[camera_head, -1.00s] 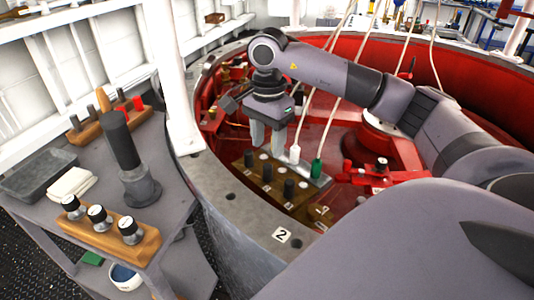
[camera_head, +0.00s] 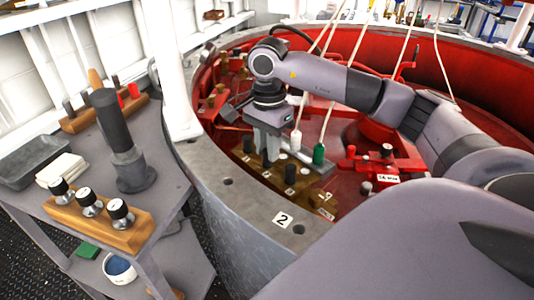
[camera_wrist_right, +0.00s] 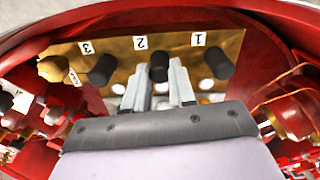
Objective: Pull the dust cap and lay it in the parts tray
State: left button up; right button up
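A brass panel (camera_wrist_right: 120,48) with black caps and number labels 1, 2 and 3 lies inside the red ring. In the wrist view, the black cap at label 2 (camera_wrist_right: 159,68) lies between the fingertips of my right gripper (camera_wrist_right: 158,76). The fingers stand apart, with gaps on both sides of the cap. In the head view, my right gripper (camera_head: 265,153) points down at the panel (camera_head: 309,190), low over the middle cap. A dark grey open tray (camera_head: 14,177) sits at the left end of the grey bench. My left gripper is not in view.
A white plug (camera_head: 296,140) and a green plug (camera_head: 318,153) on cords stand close behind the caps. The ring's grey rim (camera_head: 235,205) lies between panel and bench. A dark upright cylinder (camera_head: 122,140), white cloth (camera_head: 61,170) and wooden knob block (camera_head: 118,238) stand near the tray.

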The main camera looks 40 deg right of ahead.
jog(key=shift+r, duration=0.2)
grip_shut()
jog(key=shift+r+p, duration=0.6)
jog(key=shift+p, duration=0.1)
jog(key=shift+r+p, duration=1)
jog(key=shift+r, duration=0.3)
